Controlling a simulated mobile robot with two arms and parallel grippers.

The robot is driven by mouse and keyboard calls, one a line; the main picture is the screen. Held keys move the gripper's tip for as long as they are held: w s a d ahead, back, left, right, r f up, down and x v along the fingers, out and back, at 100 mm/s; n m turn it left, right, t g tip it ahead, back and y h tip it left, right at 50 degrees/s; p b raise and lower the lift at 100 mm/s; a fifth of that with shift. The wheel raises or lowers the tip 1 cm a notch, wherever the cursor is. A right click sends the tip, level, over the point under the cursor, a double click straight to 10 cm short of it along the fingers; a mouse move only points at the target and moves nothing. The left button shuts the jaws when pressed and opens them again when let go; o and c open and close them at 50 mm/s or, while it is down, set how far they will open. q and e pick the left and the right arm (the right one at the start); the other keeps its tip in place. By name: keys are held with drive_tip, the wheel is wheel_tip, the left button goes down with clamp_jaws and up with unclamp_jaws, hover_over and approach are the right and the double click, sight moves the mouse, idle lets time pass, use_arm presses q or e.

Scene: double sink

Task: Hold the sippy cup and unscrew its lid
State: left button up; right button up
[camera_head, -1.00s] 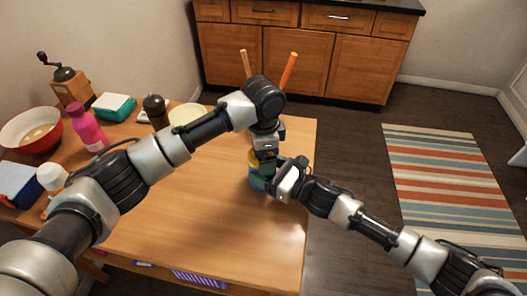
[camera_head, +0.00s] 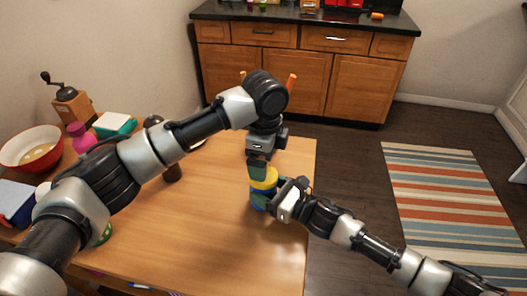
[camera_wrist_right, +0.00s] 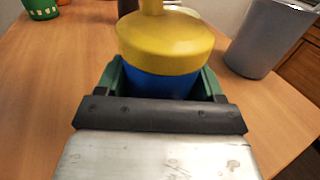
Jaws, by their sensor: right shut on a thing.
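The sippy cup has a blue body (camera_head: 258,201) and a yellow lid (camera_head: 264,179), and stands upright near the table's right edge. In the right wrist view the yellow lid (camera_wrist_right: 165,40) with its spout sits on the blue body (camera_wrist_right: 160,85). My right gripper (camera_wrist_right: 160,90) is shut on the blue body, its green fingers on either side, below the lid. In the head view my left gripper (camera_head: 257,168) points down just above the lid. Its fingers overlap, so its opening and any contact with the lid are unclear.
A red bowl (camera_head: 32,148), a grinder (camera_head: 68,103), a pink bottle (camera_head: 80,137) and a green-and-white box (camera_head: 114,124) crowd the table's left. A grey container (camera_wrist_right: 272,38) shows in the wrist view. The front middle of the table (camera_head: 190,235) is clear.

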sight(271, 181)
use_arm(q)
drive_tip(key=m, duration=0.2)
drive_tip(key=r+m, duration=0.1)
drive_tip(key=m, duration=0.2)
drive_tip(key=shift+a+r+m, duration=0.1)
drive_tip(key=shift+r+m, duration=0.15)
drive_tip(key=shift+m, duration=0.05)
drive_tip(key=shift+r+m, duration=0.1)
drive_tip(key=shift+m, duration=1)
drive_tip(key=shift+f, duration=3.9)
drive_tip(key=c, duration=0.9)
drive_tip(key=shift+n, duration=1.3)
drive_tip(key=shift+c, duration=0.2)
drive_tip(key=shift+r, duration=0.3)
use_arm(e)
drive_tip(key=shift+a, duration=0.1)
use_arm(q)
drive_tip(key=shift+r, duration=0.85)
